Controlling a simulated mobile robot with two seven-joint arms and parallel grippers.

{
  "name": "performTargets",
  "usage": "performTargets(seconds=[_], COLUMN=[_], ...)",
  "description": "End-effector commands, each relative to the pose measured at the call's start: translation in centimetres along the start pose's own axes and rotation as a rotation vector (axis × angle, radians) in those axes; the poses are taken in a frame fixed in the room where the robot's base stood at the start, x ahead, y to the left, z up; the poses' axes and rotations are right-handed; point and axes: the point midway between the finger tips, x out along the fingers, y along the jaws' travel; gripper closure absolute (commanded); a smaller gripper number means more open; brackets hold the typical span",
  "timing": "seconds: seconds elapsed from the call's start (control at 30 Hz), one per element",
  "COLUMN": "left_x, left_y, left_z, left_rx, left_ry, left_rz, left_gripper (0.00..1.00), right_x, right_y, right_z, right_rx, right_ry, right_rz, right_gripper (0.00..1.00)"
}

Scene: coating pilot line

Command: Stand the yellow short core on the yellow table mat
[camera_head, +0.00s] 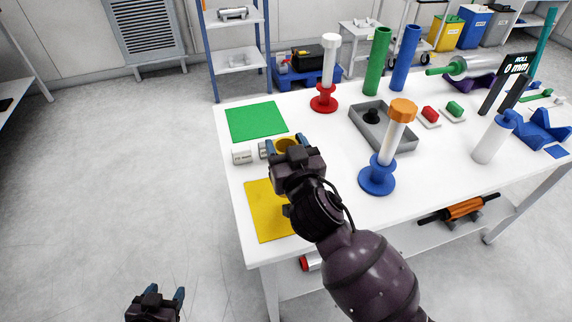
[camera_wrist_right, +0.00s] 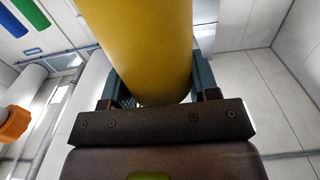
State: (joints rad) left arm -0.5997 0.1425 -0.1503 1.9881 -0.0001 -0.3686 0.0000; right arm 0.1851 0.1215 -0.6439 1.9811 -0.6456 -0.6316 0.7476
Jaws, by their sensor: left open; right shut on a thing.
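The yellow short core (camera_head: 287,145) is in my right gripper (camera_head: 284,148), which is shut on it near the table's left side. Its open top rim shows between the fingers in the head view. It fills the middle of the right wrist view (camera_wrist_right: 140,45). The yellow table mat (camera_head: 264,215) lies flat at the table's near left, closer to me than the core, and my right arm covers part of it. I cannot tell whether the core touches the table. My left gripper (camera_head: 156,298) is open and empty, off the table at the bottom left.
A green mat (camera_head: 257,121) lies behind the gripper. A blue stand (camera_head: 377,181) with a white, orange-capped post is to the right. A red stand (camera_head: 324,103) and a grey tray (camera_head: 398,142) are further back.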

Motion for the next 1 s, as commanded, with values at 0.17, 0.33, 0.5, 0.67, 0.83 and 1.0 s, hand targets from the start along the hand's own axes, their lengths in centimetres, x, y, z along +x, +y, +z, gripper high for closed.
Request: performTargets(seconds=[0.17, 0.33, 0.5, 0.67, 0.83, 1.0], left_x=[0.0, 0.3, 0.4, 0.4, 0.5, 0.6], left_y=[0.0, 0.1, 0.1, 0.1, 0.1, 0.1], left_z=[0.5, 1.3, 1.7, 1.6, 1.6, 1.6], left_rx=[-0.001, -0.001, -0.001, -0.001, 0.000, 0.000], left_ry=[-0.006, -0.014, -0.018, -0.016, -0.015, -0.013], left_rz=[0.000, 0.000, 0.000, 0.000, 0.000, 0.001], left_gripper=[0.43, 0.43, 0.43, 0.43, 0.43, 0.43], right_x=[0.0, 0.0, 0.0, 0.0, 0.0, 0.0], right_y=[0.0, 0.0, 0.0, 0.0, 0.0, 0.0], right_z=[1.1, 3.6, 5.0, 4.9, 5.0, 5.2], right_rx=[0.000, 0.000, 0.001, 0.001, 0.002, 0.001], right_ry=[0.001, -0.002, 0.000, 0.002, 0.001, 0.001], right_rz=[0.000, 0.000, -0.001, -0.001, -0.001, 0.000], right_gripper=[0.82, 0.82, 0.82, 0.82, 0.82, 0.34])
